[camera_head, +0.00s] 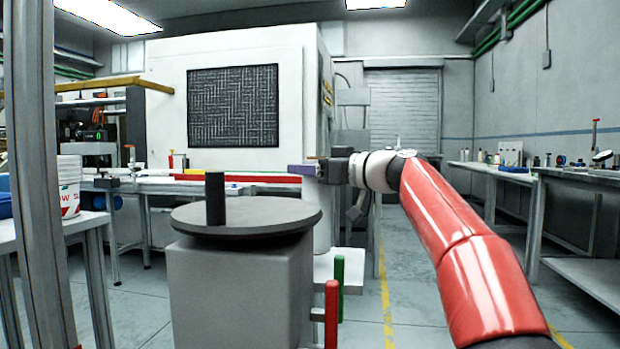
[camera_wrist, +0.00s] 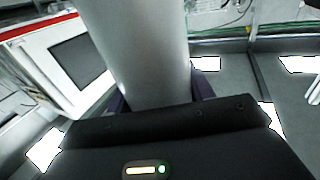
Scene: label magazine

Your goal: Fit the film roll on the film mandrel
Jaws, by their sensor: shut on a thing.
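The film roll (camera_head: 323,225) is a plain whitish cylinder. In the head view it hangs upright below my gripper (camera_head: 304,170), at the right edge of the round grey disc. In the wrist view the roll (camera_wrist: 140,45) fills the upper middle, between the purple fingers of my gripper (camera_wrist: 158,97), which is shut on it. The film mandrel (camera_head: 215,198) appears to be the dark upright post on the left part of the disc (camera_head: 275,218). The roll is apart from the post, to its right. The roll's end openings are not visible.
The disc tops a grey box-shaped pedestal (camera_head: 240,285). A green post (camera_head: 340,275) and a red post (camera_head: 332,315) stand to its right, by a white shelf. A white bucket (camera_head: 69,185) stands on a table at left. A big white machine (camera_head: 235,60) stands behind.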

